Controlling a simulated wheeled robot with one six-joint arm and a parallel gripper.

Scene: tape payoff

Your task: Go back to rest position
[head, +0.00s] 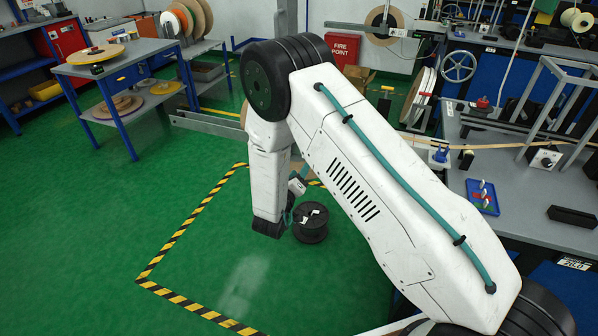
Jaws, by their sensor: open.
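My white arm (375,165) fills the middle of the head view. It rises from the lower right to a black elbow joint, then its forearm (268,180) points down over the green floor, inside a black-and-yellow marked area. A dark round part (310,224) with white bits on top shows beside the forearm's lower end; I cannot tell whether it is my wrist or a separate thing. The fingers of my gripper cannot be made out, and nothing is seen held.
A grey table (112,62) with a yellow disc (95,54) stands at the left. At the right, a grey workbench (535,205) carries a small blue tray (482,197), a black block (572,216) and a metal frame. A red fire point box (342,48) is at the back. The floor at front left is clear.

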